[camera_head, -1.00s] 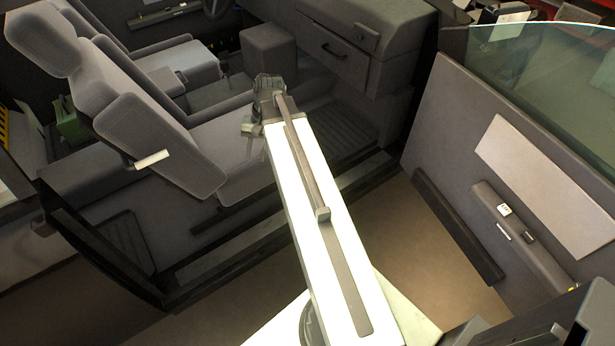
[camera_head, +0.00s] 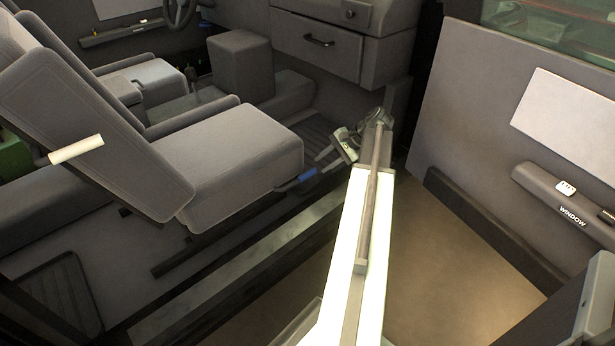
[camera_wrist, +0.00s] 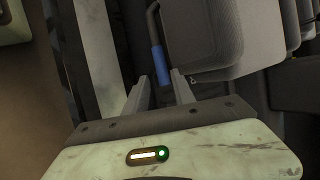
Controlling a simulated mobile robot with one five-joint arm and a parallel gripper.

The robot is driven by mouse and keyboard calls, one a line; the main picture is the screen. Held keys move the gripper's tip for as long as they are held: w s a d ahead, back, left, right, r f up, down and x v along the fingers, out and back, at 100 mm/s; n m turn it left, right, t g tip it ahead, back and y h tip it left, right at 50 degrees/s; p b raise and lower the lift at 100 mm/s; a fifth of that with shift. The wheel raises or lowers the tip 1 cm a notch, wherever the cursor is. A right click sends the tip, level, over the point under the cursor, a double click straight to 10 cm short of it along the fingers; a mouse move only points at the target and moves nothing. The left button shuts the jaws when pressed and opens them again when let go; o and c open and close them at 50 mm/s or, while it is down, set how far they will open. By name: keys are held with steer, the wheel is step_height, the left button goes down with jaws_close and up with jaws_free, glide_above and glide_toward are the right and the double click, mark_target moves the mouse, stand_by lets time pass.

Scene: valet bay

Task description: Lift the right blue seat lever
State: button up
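The blue seat lever (camera_head: 299,179) sticks out below the front edge of the right grey seat cushion (camera_head: 232,150). In the wrist view the blue lever grip (camera_wrist: 160,65) hangs on a dark bent rod, beside the seat edge. My gripper (camera_head: 324,166) is open just right of the lever's end in the head view. In the wrist view the two fingers of my gripper (camera_wrist: 161,82) stand apart, with the lever's end at the gap between their tips. I cannot tell whether they touch it.
A white lever (camera_head: 76,149) sticks out from the seat's backrest. The door panel (camera_head: 470,120) stands open on the right, with a window switch armrest (camera_head: 550,193). The dashboard glovebox (camera_head: 318,42) is beyond my gripper. The door sill (camera_head: 240,270) runs below the seat.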

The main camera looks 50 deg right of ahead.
mark_target(308, 174)
steer(key=b+x, duration=0.5)
steer(key=x, duration=0.2)
steer(key=shift+w+a+f, duration=0.2)
steer(key=shift+w+f, duration=0.05)
steer(key=shift+r, duration=0.15)
jaws_close()
steer(key=shift+s, duration=0.1)
stand_by(0.7)
